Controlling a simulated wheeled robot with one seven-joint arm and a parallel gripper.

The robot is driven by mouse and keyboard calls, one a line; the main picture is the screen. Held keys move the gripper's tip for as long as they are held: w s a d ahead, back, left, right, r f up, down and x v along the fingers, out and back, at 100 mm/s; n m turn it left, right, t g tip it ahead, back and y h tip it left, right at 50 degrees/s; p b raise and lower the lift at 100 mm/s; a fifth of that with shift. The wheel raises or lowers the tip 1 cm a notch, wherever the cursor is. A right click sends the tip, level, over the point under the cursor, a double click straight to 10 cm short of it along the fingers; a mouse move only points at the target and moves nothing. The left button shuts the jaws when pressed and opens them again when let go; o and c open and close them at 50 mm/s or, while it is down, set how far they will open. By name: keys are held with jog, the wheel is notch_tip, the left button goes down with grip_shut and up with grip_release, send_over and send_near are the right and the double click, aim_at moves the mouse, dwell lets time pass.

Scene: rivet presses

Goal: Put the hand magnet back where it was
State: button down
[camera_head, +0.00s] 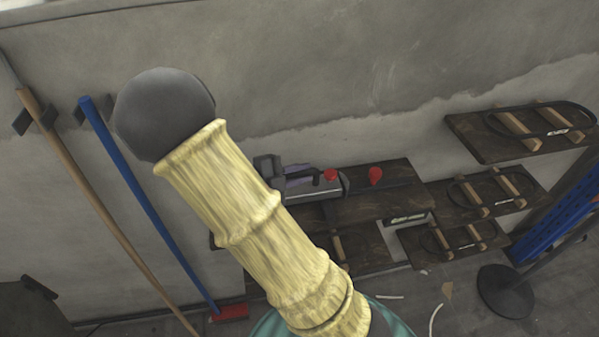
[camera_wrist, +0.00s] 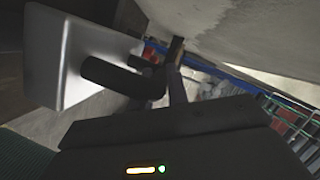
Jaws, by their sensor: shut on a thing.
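The hand magnet looks like a silver block with a dark bar handle (camera_wrist: 75,62) at the left of the wrist view. My gripper (camera_wrist: 166,78) is shut on its dark handle. In the head view, a grey block with a dark handle (camera_head: 312,188), probably the magnet, shows at the upper wall shelf. My dark gripper (camera_head: 267,166) seems to be just left of it, partly hidden by my yellow-sleeved arm. I cannot tell whether the block touches the shelf.
The dark upper shelf (camera_head: 385,205) holds red-topped items (camera_head: 376,175). More dark wall shelves with wooden strips (camera_head: 520,130) are at right. A blue-handled broom (camera_head: 150,190) and a wooden pole (camera_head: 90,205) lean on the wall at left. A blue rack (camera_head: 560,215) stands at right.

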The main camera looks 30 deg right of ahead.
jog(key=shift+f+b, duration=0.45)
jog(key=shift+f, duration=0.15)
jog(key=c, duration=1.4)
grip_release()
jog(key=shift+o, duration=0.2)
jog(key=shift+a+r+p, duration=0.15)
jog(key=shift+r+p, duration=0.45)
jog(key=shift+r, duration=0.2)
jog(key=b+v, duration=0.2)
jog(key=v, duration=0.9)
jog(key=shift+a, duration=0.35)
jog(key=shift+s+f, duration=0.1)
jog(key=shift+s, duration=0.05)
